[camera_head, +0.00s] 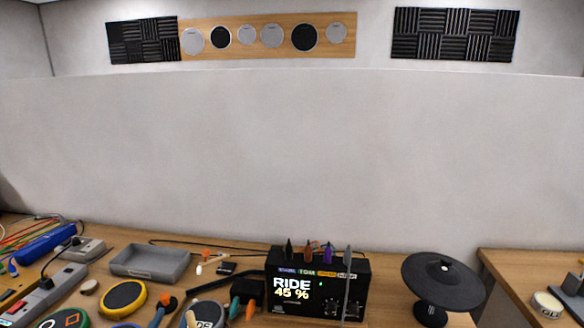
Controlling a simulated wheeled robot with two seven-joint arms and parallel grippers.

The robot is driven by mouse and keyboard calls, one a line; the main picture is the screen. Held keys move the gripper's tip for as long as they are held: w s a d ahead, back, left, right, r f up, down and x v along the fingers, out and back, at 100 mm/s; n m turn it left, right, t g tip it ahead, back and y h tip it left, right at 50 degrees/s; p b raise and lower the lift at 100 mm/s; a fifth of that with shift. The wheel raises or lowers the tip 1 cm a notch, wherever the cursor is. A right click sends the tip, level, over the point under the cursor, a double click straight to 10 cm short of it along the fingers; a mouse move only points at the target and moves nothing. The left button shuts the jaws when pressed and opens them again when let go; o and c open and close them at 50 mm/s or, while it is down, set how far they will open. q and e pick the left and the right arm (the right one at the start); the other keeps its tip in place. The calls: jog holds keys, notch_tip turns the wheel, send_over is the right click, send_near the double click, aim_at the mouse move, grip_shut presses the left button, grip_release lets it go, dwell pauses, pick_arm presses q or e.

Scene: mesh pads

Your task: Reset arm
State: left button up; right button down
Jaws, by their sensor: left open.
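I cannot make out either of my grippers or arms in the head view. The task names no object. Below the wall, the view covers a wooden workbench (215,262) with a black box (318,306) whose lit display reads "RIDE 45 %". Several small pointed coloured pieces stand along the top of the box. A black cymbal-like pad (443,272) on a short stand is to its right.
A grey tray (150,263) lies left of centre. A yellow-rimmed round pad (123,298), a power strip (42,290) and cables crowd the left. A second table (510,262) with a white roll (547,304) is at the right, across a gap.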

pick_arm(q)
jog(key=w+a+r+m+h, duration=0.1)
jog(key=w+a+r+m, duration=0.1)
jog(key=a+r+m, duration=1.05)
jog(key=s+a+f+m+g+y, duration=0.25)
jog(key=s+a+f+m, duration=0.2)
jog(key=f, duration=0.35)
jog(key=s+a+f+m+g+y, duration=0.2)
jog(key=s+a+f+m+g, duration=0.15)
jog(key=a+f, duration=0.35)
jog(key=s+a+f+m+g+y, duration=0.2)
jog(key=s+a+f+m, duration=0.25)
jog(key=f, duration=0.45)
jog(key=s+a+f+m+g+y, duration=0.1)
jog(key=s+a+f+m+g, duration=0.35)
jog(key=s+m, duration=0.4)
jog(key=s+a+f+m+g+y, duration=0.2)
jog(key=s+a+f+m+g, duration=0.25)
jog(key=s, duration=0.75)
jog(key=s+d+f+m+h, duration=0.2)
jog(key=s+d+f+h, duration=0.3)
jog(key=d+f, duration=0.95)
jog(key=s+d+f+n+h, duration=0.1)
jog(key=d+f+h, duration=0.1)
jog(key=d, duration=1.2)
jog(key=s+d+f+h, duration=0.2)
jog(key=d+f, duration=0.1)
jog(key=d, duration=1.2)
jog(key=shift+d+n, duration=0.2)
jog(key=shift+n, duration=0.2)
